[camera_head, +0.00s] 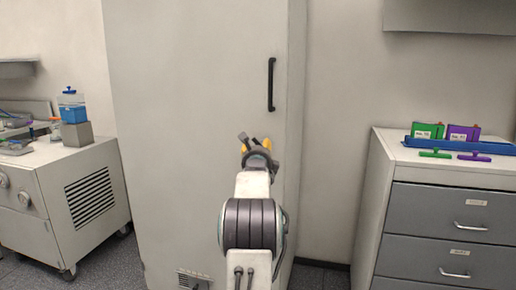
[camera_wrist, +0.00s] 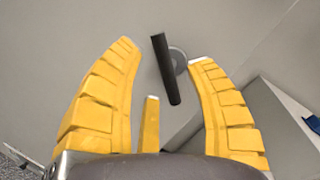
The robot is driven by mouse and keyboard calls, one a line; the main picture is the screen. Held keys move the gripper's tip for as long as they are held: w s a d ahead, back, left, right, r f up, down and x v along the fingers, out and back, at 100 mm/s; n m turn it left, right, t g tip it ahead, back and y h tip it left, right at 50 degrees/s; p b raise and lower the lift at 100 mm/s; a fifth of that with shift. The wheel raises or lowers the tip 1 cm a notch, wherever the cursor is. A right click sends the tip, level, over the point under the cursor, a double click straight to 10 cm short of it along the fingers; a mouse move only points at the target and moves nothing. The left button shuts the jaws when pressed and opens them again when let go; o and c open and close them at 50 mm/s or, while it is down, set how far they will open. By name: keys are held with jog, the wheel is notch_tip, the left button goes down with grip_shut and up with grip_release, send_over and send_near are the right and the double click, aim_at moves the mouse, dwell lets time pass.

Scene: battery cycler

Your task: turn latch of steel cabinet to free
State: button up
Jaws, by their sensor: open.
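The steel cabinet (camera_head: 180,120) is tall and pale grey and fills the middle of the head view. Its door face (camera_wrist: 60,40) fills much of the wrist view. The latch (camera_wrist: 166,70) is a dark, straight lever on a round grey base, slightly tilted in the wrist view. My gripper (camera_wrist: 164,55) has yellow fingers, spread open, one on each side of the lever in that view. I cannot tell whether any finger touches it. In the head view my gripper (camera_head: 256,146) is in front of the door, and I cannot make out the latch clearly there.
A black vertical handle (camera_head: 271,84) is on the door above my gripper. A grey drawer unit (camera_head: 445,215) stands at the right with a blue tray (camera_head: 415,143) on top. A white wheeled unit (camera_head: 75,195) stands at the left. Bare wall lies right of the cabinet.

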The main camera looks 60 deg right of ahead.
jog(key=shift+p+x, duration=0.3)
jog(key=shift+x, duration=1.4)
jog(key=shift+c, duration=0.2)
